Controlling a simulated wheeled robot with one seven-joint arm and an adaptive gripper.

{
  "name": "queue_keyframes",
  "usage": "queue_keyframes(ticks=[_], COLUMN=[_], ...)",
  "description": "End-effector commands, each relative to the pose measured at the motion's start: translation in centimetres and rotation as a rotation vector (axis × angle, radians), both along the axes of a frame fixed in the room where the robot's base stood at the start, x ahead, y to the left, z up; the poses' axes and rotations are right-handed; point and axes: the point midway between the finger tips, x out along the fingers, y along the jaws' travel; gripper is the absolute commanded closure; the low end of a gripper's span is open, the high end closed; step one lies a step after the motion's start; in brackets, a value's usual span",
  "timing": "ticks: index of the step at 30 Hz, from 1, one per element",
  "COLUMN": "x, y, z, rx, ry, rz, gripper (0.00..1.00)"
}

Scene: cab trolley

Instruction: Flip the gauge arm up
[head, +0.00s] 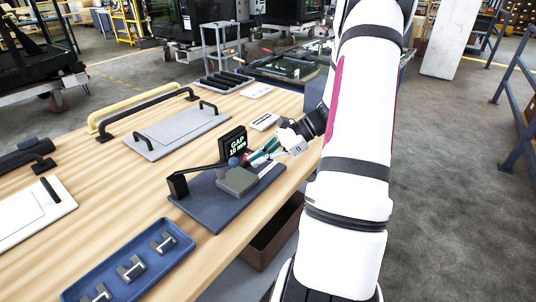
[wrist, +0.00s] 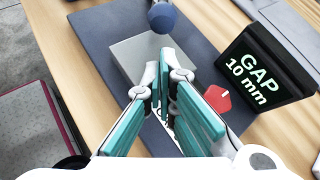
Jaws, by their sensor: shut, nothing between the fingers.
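The gauge arm (head: 207,167) is a thin dark bar, roughly level, running from a black post (head: 178,186) to a blue ball knob (head: 236,161). The knob also shows at the top edge of the wrist view (wrist: 161,17), by the far edge of the grey block (wrist: 138,54). The block (head: 236,181) sits on a dark blue base plate (head: 211,203). My gripper (head: 250,159) has teal finger pads and is shut and empty. In the wrist view its fingertips (wrist: 167,72) are over the block's near right part, apart from the knob.
A black "GAP 10 mm" display (head: 233,143) stands behind the block; a red piece (wrist: 217,98) lies beside it. A blue tray (head: 130,268) with several metal parts is at the front left. A grey plate with handles (head: 178,132) lies farther back on the wooden bench.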

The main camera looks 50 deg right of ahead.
Motion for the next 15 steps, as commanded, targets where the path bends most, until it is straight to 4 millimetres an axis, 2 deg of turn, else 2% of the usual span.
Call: queue_keyframes(ticks=[7,15], x=[1.9,2.4], y=[2.2,2.8], z=[-1.9,-2.4], rx=[0.003,0.0], ry=[0.001,0.0], rz=[0.001,0.0], gripper=[1.0,1.0])
